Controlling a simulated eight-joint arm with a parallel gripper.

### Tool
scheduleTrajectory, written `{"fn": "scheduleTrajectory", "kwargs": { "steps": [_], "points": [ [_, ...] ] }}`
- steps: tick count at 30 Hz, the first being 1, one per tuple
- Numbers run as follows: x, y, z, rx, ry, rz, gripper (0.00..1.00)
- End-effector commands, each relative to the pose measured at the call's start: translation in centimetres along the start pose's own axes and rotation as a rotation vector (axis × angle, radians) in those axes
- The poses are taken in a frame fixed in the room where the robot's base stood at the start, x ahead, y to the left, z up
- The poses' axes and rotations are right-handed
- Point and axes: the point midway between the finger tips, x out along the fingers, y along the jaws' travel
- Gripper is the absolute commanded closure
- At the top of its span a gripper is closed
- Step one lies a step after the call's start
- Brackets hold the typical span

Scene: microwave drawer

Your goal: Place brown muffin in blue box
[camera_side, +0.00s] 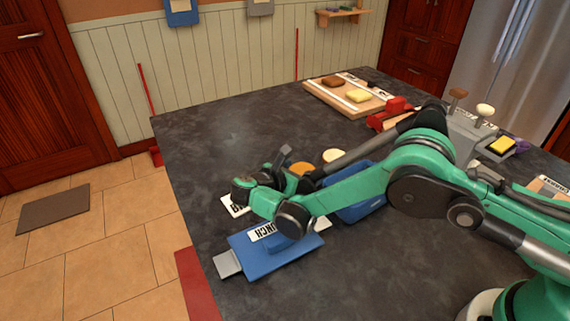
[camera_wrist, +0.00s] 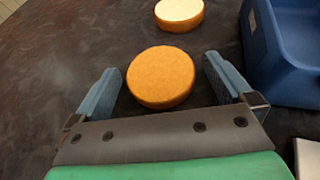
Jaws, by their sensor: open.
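The round, flat orange-brown muffin (camera_wrist: 161,77) lies on the dark counter in the wrist view, between the fingers of my gripper (camera_wrist: 160,68). Both fingers are open and gaps show on each side of it. In the side view the muffin (camera_side: 302,168) is partly hidden by my gripper (camera_side: 296,170). A paler yellow muffin (camera_wrist: 179,14) lies just beyond it, also visible in the side view (camera_side: 333,155). The open blue box (camera_wrist: 290,75) stands to the right in the wrist view. In the side view my arm hides much of the box (camera_side: 366,210).
A flat blue object (camera_side: 275,262) with a grey tab and a "LUNCH" label lies nearer on the counter (camera_side: 210,130). A wooden board (camera_side: 318,95) with a brown and a yellow piece sits at the back. A grey rack with knobs stands right. The back-left counter is clear.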

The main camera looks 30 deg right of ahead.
Motion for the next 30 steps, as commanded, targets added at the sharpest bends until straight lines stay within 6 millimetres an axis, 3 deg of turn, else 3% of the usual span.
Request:
{"fn": "scheduleTrajectory", "kwargs": {
  "steps": [3, 4, 12, 23, 30],
  "points": [
    [0.0, 0.0, 0.0, 0.000, 0.000, 0.000, 0.00],
    [0.0, 0.0, 0.0, 0.000, 0.000, 0.000, 0.06],
    [0.0, 0.0, 0.0, 0.001, 0.000, 0.000, 0.82],
    [-0.3, 0.0, 0.6, 0.001, 0.000, 0.000, 0.84],
    [-1.6, 0.0, 3.8, 0.001, 0.000, 0.000, 0.84]
  ]
}}
